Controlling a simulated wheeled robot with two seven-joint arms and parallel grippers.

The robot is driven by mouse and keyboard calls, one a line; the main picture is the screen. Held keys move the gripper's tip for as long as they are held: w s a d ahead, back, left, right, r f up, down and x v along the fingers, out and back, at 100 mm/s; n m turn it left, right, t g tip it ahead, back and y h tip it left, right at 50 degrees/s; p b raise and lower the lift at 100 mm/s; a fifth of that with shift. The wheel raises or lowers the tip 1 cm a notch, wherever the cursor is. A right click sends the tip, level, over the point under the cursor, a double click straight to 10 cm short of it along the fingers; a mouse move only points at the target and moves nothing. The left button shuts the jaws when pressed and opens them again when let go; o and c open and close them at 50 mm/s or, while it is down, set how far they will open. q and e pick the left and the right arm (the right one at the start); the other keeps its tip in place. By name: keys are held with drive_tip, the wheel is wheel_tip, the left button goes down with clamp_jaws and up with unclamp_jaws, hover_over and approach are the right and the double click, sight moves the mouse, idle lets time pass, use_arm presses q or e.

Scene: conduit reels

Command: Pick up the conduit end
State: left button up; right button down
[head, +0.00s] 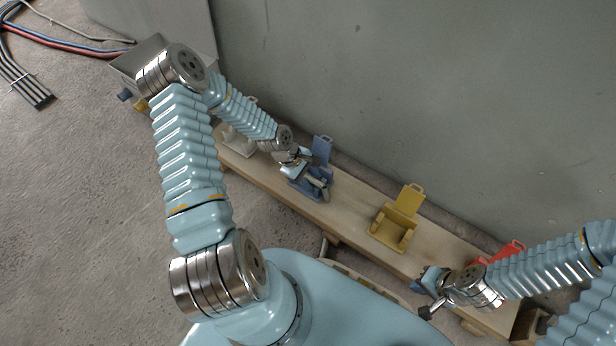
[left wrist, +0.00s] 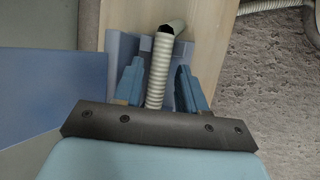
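The conduit end (left wrist: 160,70) is a pale grey corrugated tube with an open cut mouth. In the left wrist view it lies between the two blue fingers of my left gripper (left wrist: 160,88). Narrow gaps show between the tube and both fingers, so the gripper looks open around it. In the head view my left gripper (head: 314,178) is at the blue holder (head: 322,150) on the bench, and the grey tube (head: 325,192) shows beside it. My right gripper (head: 428,282) hangs over the front of the bench at the right; its finger opening is unclear.
The wooden bench (head: 352,212) runs along the grey wall. A yellow holder (head: 407,203) stands right of the blue one, a white holder (head: 238,140) to the left, and a red holder (head: 510,250) behind my right arm. A metal box (head: 140,62) and cables (head: 60,42) are at upper left.

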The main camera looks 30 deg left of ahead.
use_arm(q)
clamp_jaws()
drive_tip(key=shift+r, duration=0.1)
